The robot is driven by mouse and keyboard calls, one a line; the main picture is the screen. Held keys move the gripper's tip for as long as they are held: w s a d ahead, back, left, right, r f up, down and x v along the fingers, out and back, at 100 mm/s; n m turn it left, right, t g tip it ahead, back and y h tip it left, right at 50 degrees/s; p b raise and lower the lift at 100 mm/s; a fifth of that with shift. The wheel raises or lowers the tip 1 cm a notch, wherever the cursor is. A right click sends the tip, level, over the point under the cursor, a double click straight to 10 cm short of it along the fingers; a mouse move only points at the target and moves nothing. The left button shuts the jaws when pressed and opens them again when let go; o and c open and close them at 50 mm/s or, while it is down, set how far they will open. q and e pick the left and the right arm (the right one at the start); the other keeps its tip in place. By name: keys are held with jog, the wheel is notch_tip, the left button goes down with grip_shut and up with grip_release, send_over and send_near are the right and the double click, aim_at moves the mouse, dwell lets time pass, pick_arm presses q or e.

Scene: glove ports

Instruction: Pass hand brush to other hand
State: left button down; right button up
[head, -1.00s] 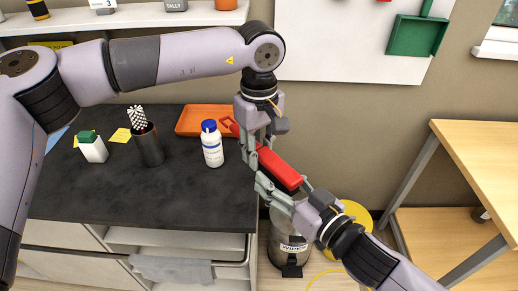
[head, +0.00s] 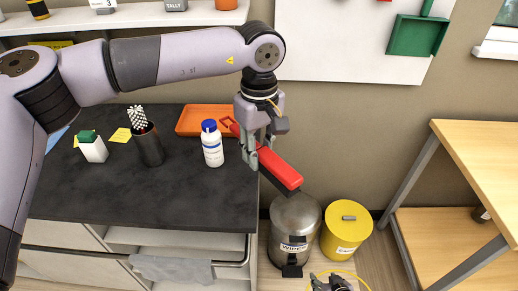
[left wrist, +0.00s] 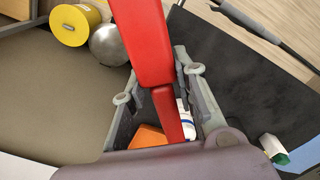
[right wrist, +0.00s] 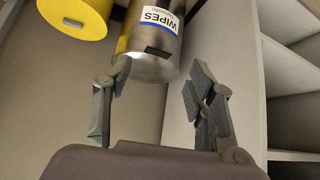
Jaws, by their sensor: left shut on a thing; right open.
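The red hand brush (head: 280,170) hangs in the air off the right edge of the dark counter, sloping down to the right, its looped end near the orange tray. My left gripper (head: 256,158) is shut on its middle from above. In the left wrist view the brush (left wrist: 145,45) runs between the fingers of my left gripper (left wrist: 157,85). My right gripper (head: 331,283) is low at the bottom edge of the head view, apart from the brush and mostly cut off. In the right wrist view my right gripper (right wrist: 159,75) is open and empty.
A white bottle with a blue cap (head: 212,145), an orange tray (head: 190,121) and a dark brush cup (head: 149,150) stand on the counter (head: 190,195). A steel wipes bin (head: 296,218) and a yellow bin (head: 347,229) stand on the floor. A wooden table (head: 485,165) is right.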

jog(key=s+d+f+g, duration=0.1)
jog(key=s+f+g, duration=0.1)
jog(key=s+f, duration=0.4)
jog(key=s+d+f+g+h, duration=0.1)
jog(key=s+f, duration=0.5)
jog(key=s, duration=1.1)
jog(key=s+f+g, duration=0.3)
jog(key=s+f, duration=0.2)
jog(key=s, duration=0.6)
jog(key=shift+s+d+f+g, duration=0.3)
jog(key=shift+d+f, duration=0.1)
